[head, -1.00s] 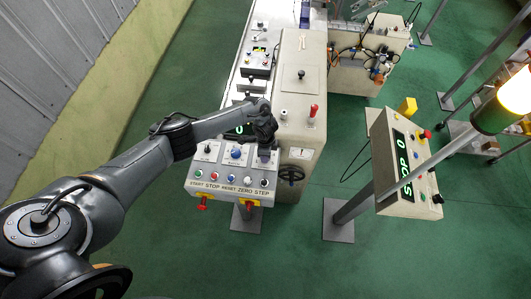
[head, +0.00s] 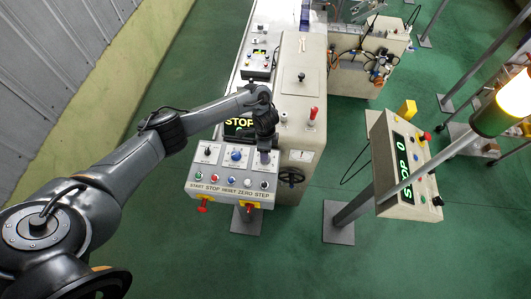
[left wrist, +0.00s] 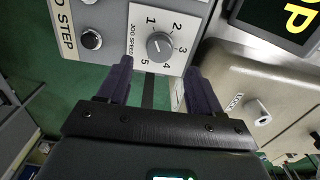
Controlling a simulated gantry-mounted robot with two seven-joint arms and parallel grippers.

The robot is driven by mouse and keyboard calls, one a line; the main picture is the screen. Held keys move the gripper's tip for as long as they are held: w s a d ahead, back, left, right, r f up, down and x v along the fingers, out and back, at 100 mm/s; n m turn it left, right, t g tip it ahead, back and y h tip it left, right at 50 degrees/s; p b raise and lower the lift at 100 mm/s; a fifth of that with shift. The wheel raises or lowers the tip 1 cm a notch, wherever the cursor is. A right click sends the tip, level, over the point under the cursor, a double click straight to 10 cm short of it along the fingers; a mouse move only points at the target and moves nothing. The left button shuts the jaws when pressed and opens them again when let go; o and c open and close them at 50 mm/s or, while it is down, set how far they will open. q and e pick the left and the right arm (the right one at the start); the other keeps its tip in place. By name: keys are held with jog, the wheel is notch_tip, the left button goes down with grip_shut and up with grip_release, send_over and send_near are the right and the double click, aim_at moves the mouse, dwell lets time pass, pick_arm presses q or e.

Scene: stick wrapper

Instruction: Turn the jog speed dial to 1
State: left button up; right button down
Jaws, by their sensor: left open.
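The jog speed dial (left wrist: 160,46) is a round grey knob on a pale panel, numbered 1 to 5 around it, in the left wrist view. Its exact setting is hard to tell. My left gripper (left wrist: 159,68) is open, its two dark purple fingers apart, one to each side just below the dial; they do not visibly touch it. In the head view my left gripper (head: 266,153) points down over the right end of the control panel (head: 215,185) and hides the dial there. My right gripper is not in view.
The panel also carries a blue knob (head: 236,154), a row of push buttons and a black STEP button (left wrist: 91,39). A display (head: 239,123) stands behind it. A handwheel (head: 291,177) is right of the panel, and a second control box (head: 420,205) stands farther right.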

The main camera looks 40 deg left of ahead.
pick_arm(q)
notch_tip(320, 180, up, 5)
jog(key=shift+f, duration=0.15)
jog(key=shift+d, duration=0.1)
dwell(0.4)
